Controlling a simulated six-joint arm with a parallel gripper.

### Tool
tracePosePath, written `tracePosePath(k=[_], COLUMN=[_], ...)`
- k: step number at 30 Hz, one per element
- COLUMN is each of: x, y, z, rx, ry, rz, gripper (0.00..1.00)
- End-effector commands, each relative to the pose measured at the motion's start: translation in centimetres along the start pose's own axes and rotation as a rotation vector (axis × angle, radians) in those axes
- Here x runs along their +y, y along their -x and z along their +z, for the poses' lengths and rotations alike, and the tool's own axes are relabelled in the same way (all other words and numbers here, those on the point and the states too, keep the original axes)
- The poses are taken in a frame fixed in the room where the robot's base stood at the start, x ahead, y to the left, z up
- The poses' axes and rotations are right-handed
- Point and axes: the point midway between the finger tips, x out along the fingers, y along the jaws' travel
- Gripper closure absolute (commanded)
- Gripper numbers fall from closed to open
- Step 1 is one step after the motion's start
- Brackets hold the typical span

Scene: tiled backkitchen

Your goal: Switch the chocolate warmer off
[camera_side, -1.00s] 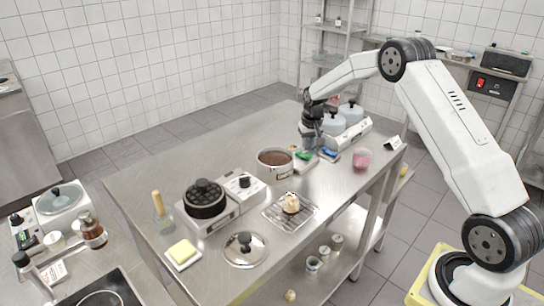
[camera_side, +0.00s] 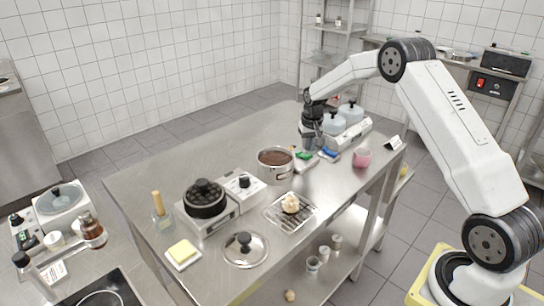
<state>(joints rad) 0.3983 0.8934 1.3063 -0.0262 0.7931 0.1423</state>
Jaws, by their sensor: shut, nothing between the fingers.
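A white unit with two lidded grey-blue pots (camera_side: 349,111), which looks like the chocolate warmer, stands at the far right part of the steel table. Its white base (camera_side: 356,133) shows below the pots. My gripper (camera_side: 311,146) points down at the left end of this unit, shut and empty. A small green piece (camera_side: 303,155) and a small blue piece (camera_side: 329,154) lie just below and beside the fingertips. I cannot tell whether they are switches, or whether the fingers touch anything.
A pot of brown chocolate (camera_side: 275,162) stands left of my gripper. A pink cup (camera_side: 362,158) and a small sign (camera_side: 393,143) are to the right. The table's back left is clear.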

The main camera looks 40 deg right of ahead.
Motion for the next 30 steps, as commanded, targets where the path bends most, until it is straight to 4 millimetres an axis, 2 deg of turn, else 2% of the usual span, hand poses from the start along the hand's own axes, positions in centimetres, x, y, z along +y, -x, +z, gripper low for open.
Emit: tracePosePath(k=[30], x=[0.0], y=[-1.1], z=[0.1], rx=[0.0], ry=[0.0], rz=[0.0], gripper=[1.0])
